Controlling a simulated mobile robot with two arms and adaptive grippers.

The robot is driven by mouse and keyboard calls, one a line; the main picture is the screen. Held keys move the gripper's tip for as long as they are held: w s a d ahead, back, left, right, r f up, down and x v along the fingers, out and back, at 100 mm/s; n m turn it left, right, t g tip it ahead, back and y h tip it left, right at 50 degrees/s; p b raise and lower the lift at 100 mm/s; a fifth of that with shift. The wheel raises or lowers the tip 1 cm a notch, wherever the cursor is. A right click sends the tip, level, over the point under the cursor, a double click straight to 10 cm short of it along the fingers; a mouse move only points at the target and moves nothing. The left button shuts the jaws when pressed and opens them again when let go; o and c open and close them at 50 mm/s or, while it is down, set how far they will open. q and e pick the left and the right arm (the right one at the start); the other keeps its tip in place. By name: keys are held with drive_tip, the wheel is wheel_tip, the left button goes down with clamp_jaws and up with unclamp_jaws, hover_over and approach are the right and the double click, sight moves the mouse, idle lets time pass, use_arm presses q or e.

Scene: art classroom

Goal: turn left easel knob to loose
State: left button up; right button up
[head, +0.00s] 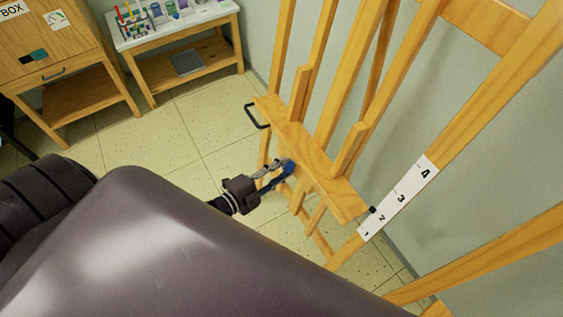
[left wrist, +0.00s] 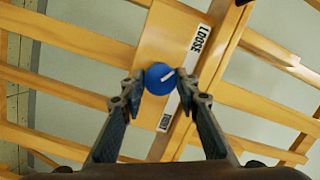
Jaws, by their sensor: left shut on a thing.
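The wooden easel (head: 325,170) stands right of centre in the head view. Its blue round knob (left wrist: 157,86) has a white line that slants up to the right. A LOOSE label (left wrist: 201,38) is above right of the knob and a TIGHT label (left wrist: 165,119) is below it. My left gripper (left wrist: 160,82) is shut on the knob, with one finger on each side. In the head view the gripper (head: 281,172) reaches the knob (head: 289,167) at the easel's ledge, and the fingers partly hide it. My right gripper is not in view.
A black handle (head: 254,117) sticks out from the ledge's left end. A white strip numbered 1 to 4 (head: 411,188) runs along an easel post. A wooden cabinet (head: 60,85) and a table with art supplies (head: 190,30) stand at the back left, with clear tiled floor before them.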

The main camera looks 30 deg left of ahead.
use_arm(q)
drive_tip(key=shift+n, duration=0.5)
drive_tip(key=o, duration=1.2)
drive_tip(key=shift+c, duration=0.2)
drive_tip(key=v, duration=1.2)
